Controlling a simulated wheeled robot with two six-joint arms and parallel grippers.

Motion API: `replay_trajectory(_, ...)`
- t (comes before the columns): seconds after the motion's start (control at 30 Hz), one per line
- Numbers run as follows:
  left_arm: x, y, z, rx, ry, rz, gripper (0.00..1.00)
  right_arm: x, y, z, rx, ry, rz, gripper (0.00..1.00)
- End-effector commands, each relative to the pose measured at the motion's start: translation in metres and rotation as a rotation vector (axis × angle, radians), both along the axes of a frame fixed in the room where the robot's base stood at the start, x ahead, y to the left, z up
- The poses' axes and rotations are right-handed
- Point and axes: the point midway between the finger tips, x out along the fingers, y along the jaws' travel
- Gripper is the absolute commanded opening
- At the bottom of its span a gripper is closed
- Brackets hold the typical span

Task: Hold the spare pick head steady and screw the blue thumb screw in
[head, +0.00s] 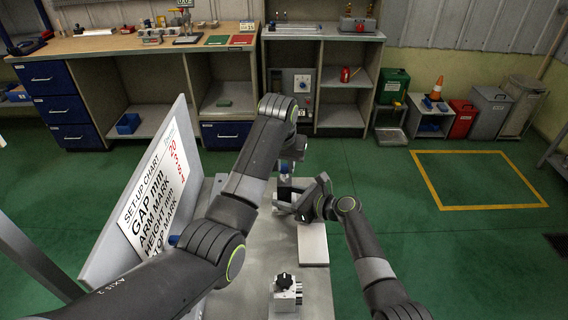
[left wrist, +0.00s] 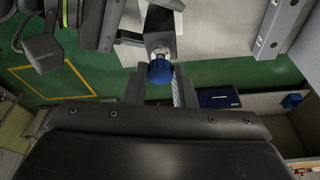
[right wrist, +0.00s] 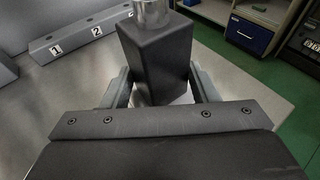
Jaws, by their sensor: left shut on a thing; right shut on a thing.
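The blue thumb screw (head: 284,170) is in the head view under my left gripper (head: 285,165), which points down at it. In the left wrist view the round blue thumb screw (left wrist: 160,71) sits between the fingers of my left gripper (left wrist: 160,88), shut on it. A pale shank shows between it and a dark grey part. My right gripper (head: 300,203) comes in from the right, below the left one. In the right wrist view my right gripper (right wrist: 160,95) is shut on the dark block-shaped pick head (right wrist: 157,62). A silver cylinder stands against its top. How deep the screw sits is hidden.
A white set-up chart board (head: 155,190) stands tilted to the left of my arms. On the grey bench, a pale plate (head: 313,245) lies in front of the grippers, and a metal block with a black knob (head: 286,292) is nearer. Cabinets stand behind.

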Motion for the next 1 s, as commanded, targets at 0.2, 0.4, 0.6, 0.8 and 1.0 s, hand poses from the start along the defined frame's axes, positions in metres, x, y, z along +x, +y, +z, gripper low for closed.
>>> replay_trajectory(0.2,0.0000,0.0000,-0.0022,0.000,0.000,0.000,0.02,-0.0015,-0.0006,-0.0037,-0.003,0.005,0.001,0.41)
replay_trajectory(0.4,0.0001,0.0000,-0.0048,0.000,0.000,0.000,0.02,-0.0015,-0.0006,-0.0037,-0.003,0.005,0.001,0.41)
replay_trajectory(0.6,0.0001,0.0000,-0.0048,0.000,0.000,0.000,0.02,-0.0015,-0.0006,-0.0036,-0.003,0.005,0.001,0.41)
replay_trajectory(0.8,0.0001,0.0000,-0.0051,0.000,0.000,0.000,0.02,-0.0015,-0.0006,-0.0036,-0.003,0.005,0.001,0.41)
replay_trajectory(1.0,0.0001,0.0000,-0.0063,0.000,0.000,0.000,0.02,-0.0015,-0.0006,-0.0036,-0.003,0.005,0.001,0.41)
